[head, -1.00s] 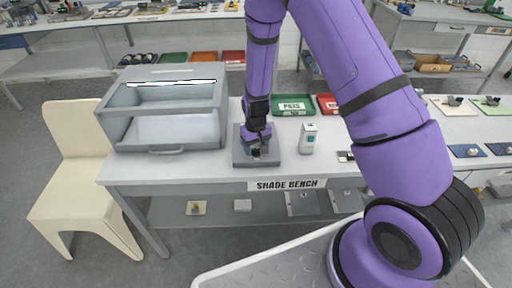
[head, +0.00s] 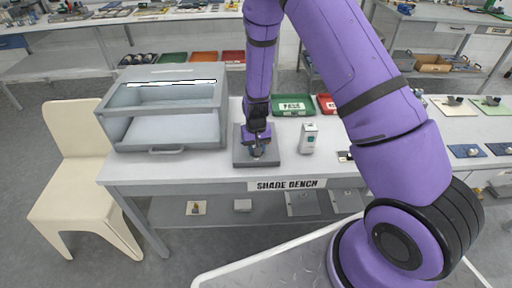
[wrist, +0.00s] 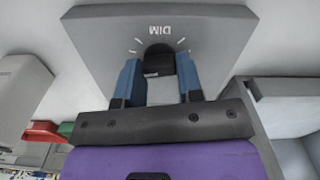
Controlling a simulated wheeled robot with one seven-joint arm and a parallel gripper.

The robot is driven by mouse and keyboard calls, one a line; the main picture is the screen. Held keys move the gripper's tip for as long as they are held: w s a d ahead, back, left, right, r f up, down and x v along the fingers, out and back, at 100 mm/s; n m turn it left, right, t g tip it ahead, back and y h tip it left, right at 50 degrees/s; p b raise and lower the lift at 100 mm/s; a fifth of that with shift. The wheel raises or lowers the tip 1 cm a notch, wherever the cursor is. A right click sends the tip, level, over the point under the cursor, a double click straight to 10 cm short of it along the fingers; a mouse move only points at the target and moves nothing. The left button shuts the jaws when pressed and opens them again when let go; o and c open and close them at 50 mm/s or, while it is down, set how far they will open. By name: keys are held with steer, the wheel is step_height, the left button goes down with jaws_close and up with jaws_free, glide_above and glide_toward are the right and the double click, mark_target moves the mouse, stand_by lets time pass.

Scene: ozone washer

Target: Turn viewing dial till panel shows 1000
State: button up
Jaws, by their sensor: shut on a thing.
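The dial (wrist: 160,62) is a small black knob on a grey box with tick marks and the word DIM, upside down in the wrist view. The box (head: 242,157) lies on the bench in the head view. My gripper (wrist: 160,78) has its two blue fingers on either side of the knob and is shut on it. In the head view my gripper (head: 258,150) comes down onto the box from above and hides most of the dial. A small white device (head: 308,138) with a dark display stands right of the box; its reading is too small to tell.
A grey viewing cabinet (head: 165,103) with a lit strip stands left of the box. Green (head: 292,105) and red (head: 326,104) trays lie behind. A cream chair (head: 78,175) is at the left. The bench front is labelled SHADE BENCH (head: 287,184).

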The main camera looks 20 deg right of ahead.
steer(key=shift+m, duration=0.3)
steer(key=o, duration=0.9)
steer(key=shift+o, duration=0.2)
step_height(320, 180, up, 11)
